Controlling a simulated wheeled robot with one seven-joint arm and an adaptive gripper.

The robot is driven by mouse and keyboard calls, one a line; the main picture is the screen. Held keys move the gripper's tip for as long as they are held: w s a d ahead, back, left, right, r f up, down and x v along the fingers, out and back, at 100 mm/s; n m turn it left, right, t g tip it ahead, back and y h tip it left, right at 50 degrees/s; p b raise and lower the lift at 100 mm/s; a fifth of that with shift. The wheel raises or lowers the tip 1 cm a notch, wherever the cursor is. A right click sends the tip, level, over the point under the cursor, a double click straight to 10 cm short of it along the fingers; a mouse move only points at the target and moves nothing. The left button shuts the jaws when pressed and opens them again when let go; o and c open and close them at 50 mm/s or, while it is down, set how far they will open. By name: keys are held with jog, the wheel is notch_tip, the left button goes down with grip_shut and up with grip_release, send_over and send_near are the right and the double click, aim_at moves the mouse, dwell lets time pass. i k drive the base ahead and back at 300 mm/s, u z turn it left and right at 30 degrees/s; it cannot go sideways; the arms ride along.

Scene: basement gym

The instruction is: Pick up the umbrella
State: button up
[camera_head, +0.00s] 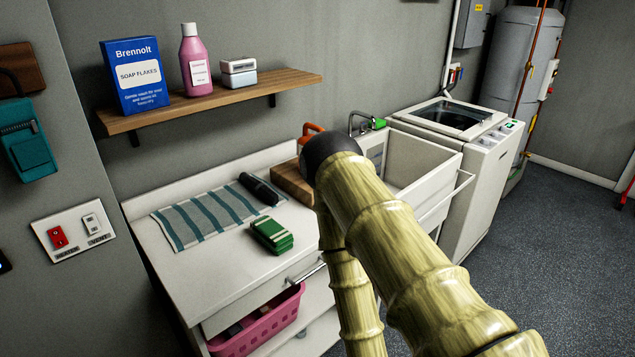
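A short, dark, rolled object that looks like the folded umbrella (260,188) lies at a slant on the far right end of a striped towel (205,216), on the white counter (225,276). Nothing touches it from above. My bamboo-patterned arm crosses the right half of the view, with its black-capped bend right of the umbrella and a second link running down out of the picture. My gripper does not show, so its opening and contents cannot be seen.
A green item (272,235) sits just in front of the umbrella. A wooden block (292,184) stands to its right, partly behind my arm. A wooden shelf (225,97) with a box and bottle hangs above. A sink (425,165) and washer (462,118) stand right; open floor lies beyond.

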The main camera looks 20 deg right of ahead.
aim_at(260, 189)
jog(key=z, duration=1.85)
jog(key=i, duration=1.15)
jog(key=u, duration=2.45)
